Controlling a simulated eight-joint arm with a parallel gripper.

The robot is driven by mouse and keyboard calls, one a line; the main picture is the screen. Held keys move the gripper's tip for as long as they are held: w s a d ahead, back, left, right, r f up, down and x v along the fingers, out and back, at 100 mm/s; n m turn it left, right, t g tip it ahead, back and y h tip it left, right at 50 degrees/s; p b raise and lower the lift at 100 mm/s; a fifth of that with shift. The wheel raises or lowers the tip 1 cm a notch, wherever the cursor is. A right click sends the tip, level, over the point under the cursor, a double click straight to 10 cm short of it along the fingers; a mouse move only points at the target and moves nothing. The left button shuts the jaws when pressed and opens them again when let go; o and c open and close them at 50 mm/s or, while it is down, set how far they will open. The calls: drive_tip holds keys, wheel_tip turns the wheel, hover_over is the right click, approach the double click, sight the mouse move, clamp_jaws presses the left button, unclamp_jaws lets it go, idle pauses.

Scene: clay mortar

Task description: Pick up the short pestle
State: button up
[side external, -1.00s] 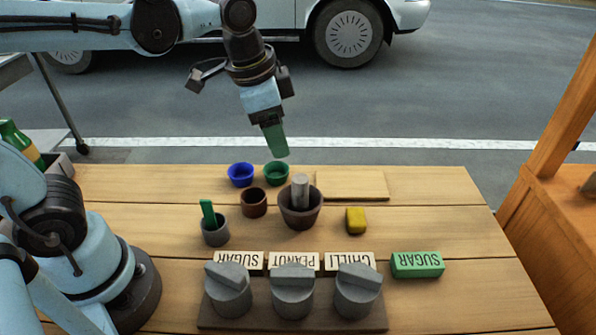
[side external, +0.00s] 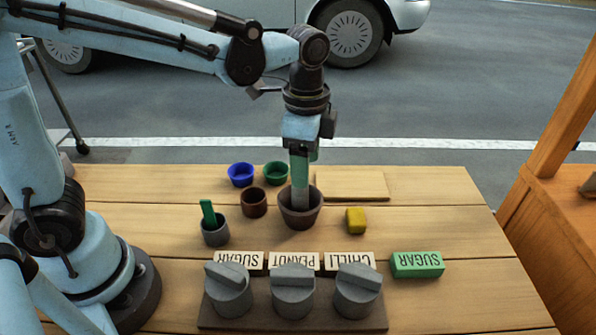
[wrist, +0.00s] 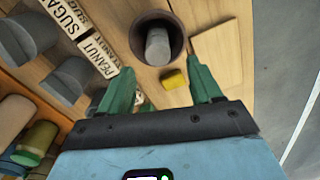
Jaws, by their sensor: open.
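The short grey pestle (side external: 300,199) stands upright in the brown clay mortar (side external: 312,217). In the wrist view the pestle (wrist: 158,47) shows end-on inside the mortar (wrist: 179,33), ahead of the fingertips. My gripper (side external: 302,178) points down over the mortar, with its green fingers at the pestle's top in the side view. In the wrist view my gripper (wrist: 157,66) has its two fingers wide apart, with nothing held between them. The pestle's top is partly hidden by a finger in the side view, and I cannot tell whether they touch.
Blue (side external: 240,174), green (side external: 276,173) and brown (side external: 254,202) bowls stand left of the mortar. A grey cup (side external: 215,233) holds a green stick. A yellow block (side external: 356,221) and wooden board (side external: 352,186) lie right.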

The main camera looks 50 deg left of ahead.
sight(300, 197)
drive_tip(key=shift+s+a+f, duration=0.1)
drive_tip(key=shift+a+f, duration=0.05)
drive_tip(key=shift+f, duration=1.25)
drive_tip(key=shift+s+a+f, duration=0.1)
drive_tip(key=shift+a+f, duration=0.05)
drive_tip(key=shift+f, duration=1.25)
drive_tip(key=shift+c, duration=0.3)
drive_tip(key=c, duration=1.1)
drive_tip(key=shift+r, duration=0.1)
